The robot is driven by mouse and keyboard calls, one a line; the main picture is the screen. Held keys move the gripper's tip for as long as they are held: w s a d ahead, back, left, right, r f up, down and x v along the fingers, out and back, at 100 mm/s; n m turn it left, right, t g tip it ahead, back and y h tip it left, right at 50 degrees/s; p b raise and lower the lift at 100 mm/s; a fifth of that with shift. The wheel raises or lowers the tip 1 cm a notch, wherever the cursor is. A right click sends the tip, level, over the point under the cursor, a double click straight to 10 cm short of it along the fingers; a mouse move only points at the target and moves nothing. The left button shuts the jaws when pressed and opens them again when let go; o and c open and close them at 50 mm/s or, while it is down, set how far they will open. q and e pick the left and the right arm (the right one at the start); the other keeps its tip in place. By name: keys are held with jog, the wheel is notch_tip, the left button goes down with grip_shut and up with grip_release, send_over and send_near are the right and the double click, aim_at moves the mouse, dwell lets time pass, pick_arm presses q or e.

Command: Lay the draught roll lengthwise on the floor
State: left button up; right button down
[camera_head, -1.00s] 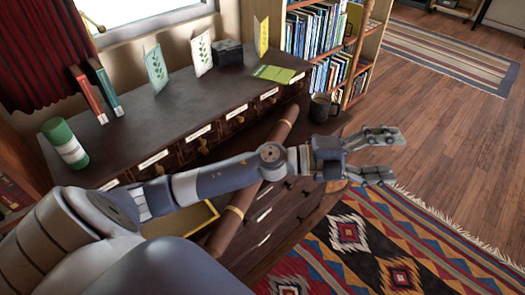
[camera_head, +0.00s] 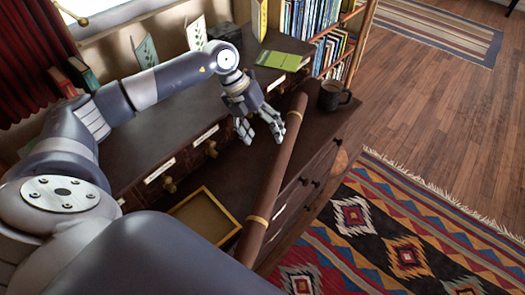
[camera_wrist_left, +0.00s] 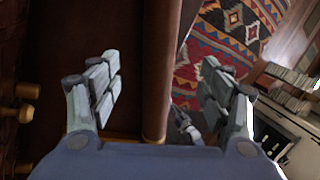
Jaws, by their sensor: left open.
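The draught roll (camera_head: 272,180) is a long brown roll with tan bands. It lies along the front of the lower dresser top, running from near the mug towards me. My left gripper (camera_head: 262,130) is open and empty, pointing down just left of the roll's far half. In the left wrist view the roll (camera_wrist_left: 160,60) runs between the two spread fingers, apart from both; its near end is hidden. In the head view my own body hides the roll's near end.
A dark mug (camera_head: 333,95) stands by the roll's far end. A yellow-rimmed tray (camera_head: 236,224) lies left of the roll. A patterned rug (camera_head: 405,250) covers the floor at right, with bare wood floor (camera_head: 430,125) beyond. A bookshelf (camera_head: 335,45) stands behind.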

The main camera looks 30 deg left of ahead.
aim_at(275, 157)
pick_arm(q)
jog(key=x, duration=0.4)
jog(key=shift+d+f+p, duration=0.25)
jog(key=shift+d+p, duration=0.05)
jog(key=shift+d, duration=0.05)
jog(key=shift+d+f, duration=0.1)
jog(key=shift+f, duration=0.3)
jog(key=shift+d+f, duration=0.15)
jog(key=shift+f, duration=0.45)
jog(key=p+x, duration=0.1)
jog(key=x, duration=0.2)
jog(key=shift+d+f, duration=0.1)
jog(key=shift+f, duration=0.3)
jog(key=shift+c, duration=0.5)
jog(key=shift+r, duration=0.1)
grip_shut()
pick_arm(e)
jog(key=shift+d+r, duration=0.75)
jog(key=shift+d, duration=0.3)
